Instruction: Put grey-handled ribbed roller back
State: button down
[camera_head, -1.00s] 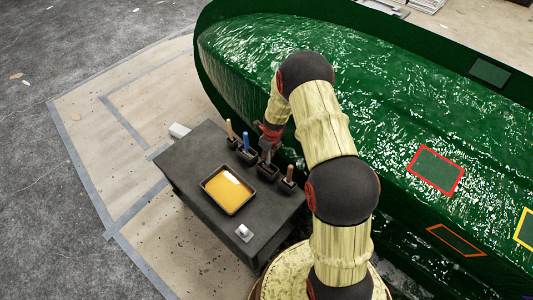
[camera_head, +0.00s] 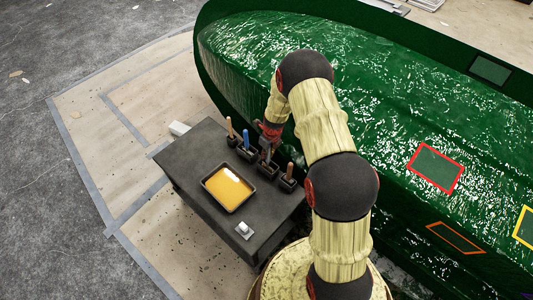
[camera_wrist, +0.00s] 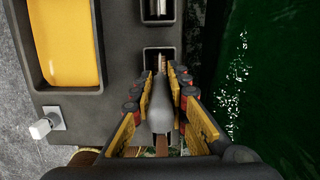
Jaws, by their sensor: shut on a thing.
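My gripper (camera_wrist: 160,100) is shut on the grey handle of the ribbed roller (camera_wrist: 161,110). In the head view my gripper (camera_head: 268,135) is low over the row of dark holders on the table's far right edge, between the blue handle and the brown handle. The grey handle (camera_head: 265,152) shows just below it, above a dark holder (camera_head: 267,171). In the wrist view a holder opening (camera_wrist: 151,52) lies just beyond the handle, with something pale brown in it. I cannot tell whether the roller's lower end is inside the holder.
The dark table (camera_head: 190,160) carries a tray (camera_head: 207,187) of yellow liquid and a small white block (camera_head: 243,230). Other holders have a tan handle (camera_head: 230,127), a blue handle (camera_head: 246,139) and a brown handle (camera_head: 290,170). The green hull (camera_head: 400,120) rises close beside the table.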

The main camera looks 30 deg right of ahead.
jog(key=shift+f, duration=0.2)
dwell(0.3)
jog(key=shift+f+b, duration=0.3)
jog(key=shift+f, duration=0.15)
jog(key=c, duration=1.7)
grip_release()
jog(key=shift+r, duration=0.1)
jog(key=shift+o, duration=0.2)
jog(key=r, duration=0.4)
jog(key=s+r, duration=0.1)
jog(key=r, duration=0.6)
jog(key=shift+s+d+r, duration=0.3)
jog(key=shift+s+r, duration=0.1)
